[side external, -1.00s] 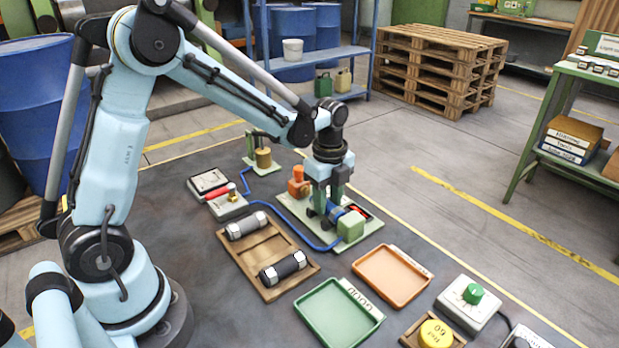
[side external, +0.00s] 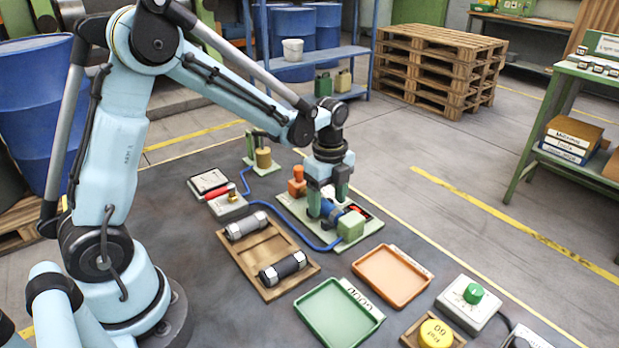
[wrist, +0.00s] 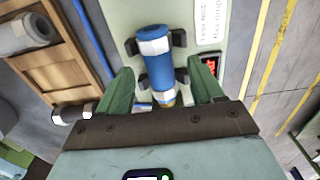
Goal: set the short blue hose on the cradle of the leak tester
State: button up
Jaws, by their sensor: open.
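The short blue hose (wrist: 158,72), with white bands near its ends, lies between the dark prongs of the cradle (wrist: 180,38) on the leak tester. The leak tester's pale green plate (side external: 374,222) carries an orange part (side external: 297,187), a green block (side external: 350,226) and a small red display (wrist: 212,66). My gripper (side external: 328,208) is open, low over the plate, with one green finger on either side of the hose. In the wrist view, gaps show between the hose and both fingers (wrist: 160,92). The near end of the hose is partly hidden by my gripper.
A wooden tray (side external: 258,262) with a grey hose (side external: 246,226) and a dark hose (side external: 283,268) lies left of the tester. A green tray (side external: 338,313) and an orange tray (side external: 392,276) lie in front. A blue tube (side external: 290,228) runs along the mat to the tester.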

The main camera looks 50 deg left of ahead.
notch_tip(320, 180, up, 12)
jog(key=f, duration=0.1)
jog(key=s+d+n+t, duration=0.3)
jog(key=s+n+t, duration=0.4)
jog(key=s+n, duration=0.5)
jog(key=n, duration=0.6)
jog(key=shift+f, duration=0.25)
